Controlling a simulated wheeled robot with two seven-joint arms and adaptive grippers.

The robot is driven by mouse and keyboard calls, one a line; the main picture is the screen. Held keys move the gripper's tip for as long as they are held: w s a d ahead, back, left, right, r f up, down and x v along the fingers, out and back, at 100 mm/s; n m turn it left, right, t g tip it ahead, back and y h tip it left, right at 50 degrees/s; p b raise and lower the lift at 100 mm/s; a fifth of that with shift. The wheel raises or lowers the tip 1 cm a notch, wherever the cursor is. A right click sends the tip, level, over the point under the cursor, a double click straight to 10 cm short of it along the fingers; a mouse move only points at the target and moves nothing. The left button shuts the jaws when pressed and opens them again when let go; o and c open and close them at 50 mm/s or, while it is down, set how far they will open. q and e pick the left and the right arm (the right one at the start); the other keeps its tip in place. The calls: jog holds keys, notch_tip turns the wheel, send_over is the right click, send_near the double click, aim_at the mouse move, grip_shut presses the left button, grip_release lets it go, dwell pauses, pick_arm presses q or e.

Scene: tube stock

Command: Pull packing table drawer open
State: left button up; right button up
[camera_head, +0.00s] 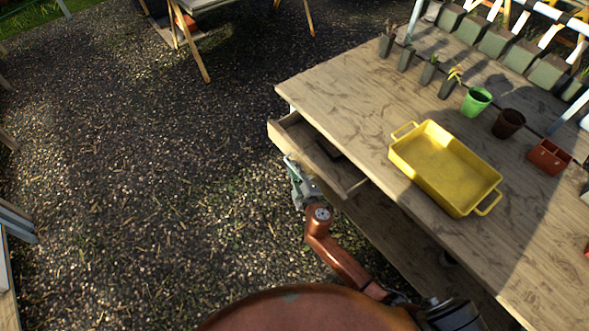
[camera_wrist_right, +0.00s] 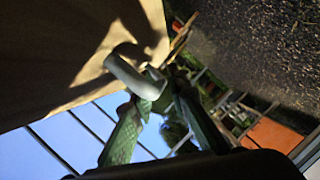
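The packing table (camera_head: 350,92) is a wooden bench at the right of the head view. Its wooden drawer (camera_head: 283,134) stands out from under the left edge, partly open, with the inside showing. My right gripper (camera_head: 292,168) is at the drawer's front. In the right wrist view, its green fingers (camera_wrist_right: 157,88) come together at a pale grey bar handle (camera_wrist_right: 127,72) on the drawer front (camera_wrist_right: 60,50) and appear shut on it. My left gripper is in neither view.
A yellow tray (camera_head: 437,157), a green pot (camera_head: 476,101), a brown pot (camera_head: 508,123) and a red-brown container (camera_head: 549,157) stand on the tabletop. A dark item (camera_head: 330,149) lies in the drawer. Open gravel (camera_head: 150,170) lies left of the table.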

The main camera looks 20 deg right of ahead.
jog(key=shift+d, duration=0.1)
grip_shut()
dwell(0.5)
